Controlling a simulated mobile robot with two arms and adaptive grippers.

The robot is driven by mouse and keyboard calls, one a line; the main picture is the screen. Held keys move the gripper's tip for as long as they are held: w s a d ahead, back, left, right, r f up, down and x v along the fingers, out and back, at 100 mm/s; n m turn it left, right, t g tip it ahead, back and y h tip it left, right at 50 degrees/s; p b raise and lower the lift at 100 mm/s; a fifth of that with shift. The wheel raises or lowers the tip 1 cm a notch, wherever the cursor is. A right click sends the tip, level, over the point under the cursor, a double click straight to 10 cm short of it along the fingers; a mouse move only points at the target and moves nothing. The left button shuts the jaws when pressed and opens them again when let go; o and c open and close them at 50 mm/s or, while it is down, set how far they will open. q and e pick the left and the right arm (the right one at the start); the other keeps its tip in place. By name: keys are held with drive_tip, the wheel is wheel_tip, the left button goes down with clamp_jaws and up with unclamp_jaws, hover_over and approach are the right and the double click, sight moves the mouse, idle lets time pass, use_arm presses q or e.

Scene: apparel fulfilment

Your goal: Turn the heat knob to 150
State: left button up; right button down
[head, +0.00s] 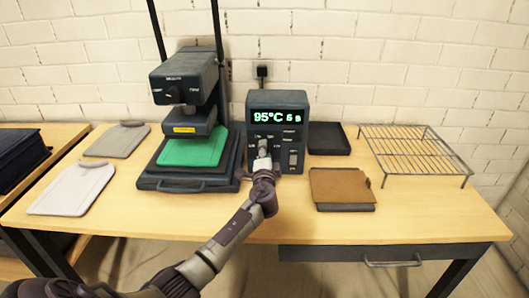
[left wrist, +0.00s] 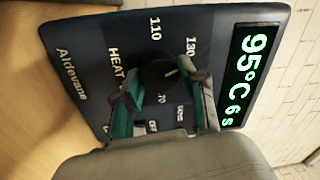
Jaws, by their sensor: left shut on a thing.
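The dark control box (head: 291,164) stands on the table, with a green display (head: 278,119) reading 95°C and 6 s. My left gripper (head: 262,158) reaches its front panel from below. In the left wrist view the round black heat knob (left wrist: 158,74) has a pale pointer mark, with 70, 110 and 130 printed around it. The green-padded fingers of my left gripper (left wrist: 166,92) are on either side of the knob, shut on it. In the head view the gripper hides most of the knob. My right gripper is not in view.
A heat press (head: 186,85) with a green pad (head: 195,149) stands left of the box. Pale boards (head: 70,190) lie farther left. A brown piece (head: 342,186), a black tray (head: 328,139) and a wire rack (head: 414,152) are to the right. The front right tabletop (head: 430,215) is clear.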

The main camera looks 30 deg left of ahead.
use_arm(q)
drive_tip(key=shift+f+m+t+h+p, duration=0.2)
drive_tip(key=shift+m+p, duration=0.65)
drive_tip(key=shift+m, duration=1.9)
drive_tip(key=shift+r+m+t+h+p, duration=0.1)
drive_tip(key=shift+m+h+p, duration=0.45)
drive_tip(key=shift+m, duration=2.2)
drive_tip(key=shift+f+y+p, duration=0.1)
drive_tip(key=shift+y+p, duration=0.15)
drive_tip(key=shift+p, duration=0.05)
drive_tip(key=o, duration=1.1)
drive_tip(key=shift+o, duration=0.2)
drive_tip(key=shift+s, duration=0.1)
drive_tip(key=v, duration=1.2)
